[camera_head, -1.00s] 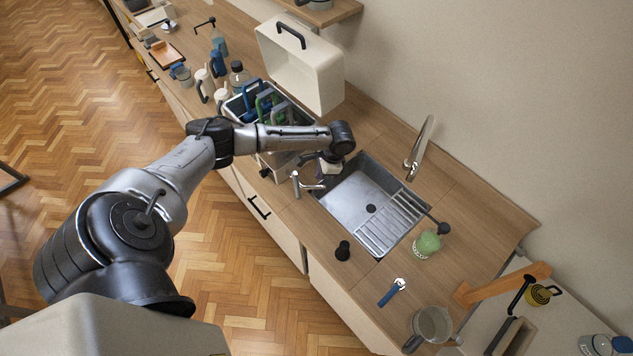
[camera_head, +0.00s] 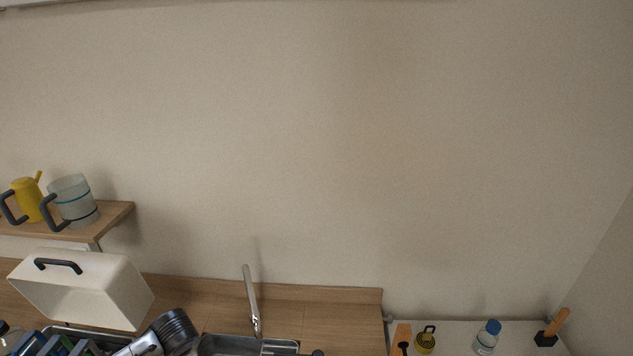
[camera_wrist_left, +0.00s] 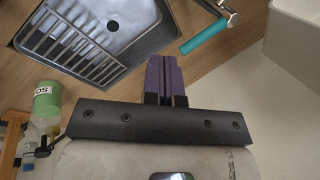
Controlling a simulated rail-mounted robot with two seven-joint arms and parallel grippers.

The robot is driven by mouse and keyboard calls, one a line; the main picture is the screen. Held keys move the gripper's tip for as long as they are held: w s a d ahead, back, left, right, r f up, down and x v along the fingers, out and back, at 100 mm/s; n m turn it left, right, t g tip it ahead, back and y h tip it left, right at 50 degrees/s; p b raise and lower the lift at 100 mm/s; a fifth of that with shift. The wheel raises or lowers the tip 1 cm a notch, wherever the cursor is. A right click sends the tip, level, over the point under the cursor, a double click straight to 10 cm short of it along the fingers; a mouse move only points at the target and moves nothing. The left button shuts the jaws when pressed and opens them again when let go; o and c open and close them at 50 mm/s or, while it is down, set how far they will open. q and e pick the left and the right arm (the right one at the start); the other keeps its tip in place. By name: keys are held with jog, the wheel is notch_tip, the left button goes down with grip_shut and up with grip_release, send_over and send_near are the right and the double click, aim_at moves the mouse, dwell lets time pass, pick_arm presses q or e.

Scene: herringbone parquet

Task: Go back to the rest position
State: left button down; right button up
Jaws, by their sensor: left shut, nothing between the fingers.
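My left gripper (camera_wrist_left: 166,80) shows in the left wrist view, its two purple fingers pressed together with nothing between them. It is above the worktop beside the metal sink (camera_wrist_left: 120,45). In the head view only a part of my left arm shows at the bottom edge, near the sink (camera_head: 245,346); the gripper itself is not seen there. My right gripper is in neither view.
A cream box-like cover (camera_head: 85,290) stands left of the tap (camera_head: 251,300). A shelf (camera_head: 115,215) above holds a yellow jug (camera_head: 28,198) and a glass mug (camera_head: 75,203). A teal-handled item (camera_wrist_left: 205,37) and green bottle (camera_wrist_left: 46,100) are near my left gripper.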

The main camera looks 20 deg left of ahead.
pick_arm(q)
jog(key=w+d+r+m+t, duration=0.1)
jog(key=w+d+r+t, duration=0.25)
jog(key=d+r, duration=0.4)
jog(key=s+d+r+t+h+p, duration=0.1)
jog(key=s+d+r+t, duration=0.15)
jog(key=d, duration=0.25)
jog(key=s+d+r+t+h+p, duration=0.1)
jog(key=s+d+r+t, duration=0.15)
jog(key=d, duration=0.25)
jog(key=s+d+f+n+g+p, duration=0.1)
jog(key=s+d+f+g, duration=0.1)
jog(key=s, duration=0.6)
jog(key=s+d+f+n+g+h+p, duration=0.1)
jog(key=s+f+n+g, duration=0.1)
jog(key=s+f, duration=0.3)
jog(key=s+d+f+n+g+h+p, duration=0.1)
jog(key=s+f, duration=0.3)
jog(key=s, duration=0.9)
jog(key=shift+d+g+p, duration=0.6)
jog(key=shift+d+g, duration=0.05)
jog(key=shift+d, duration=0.2)
jog(key=shift+f, duration=0.1)
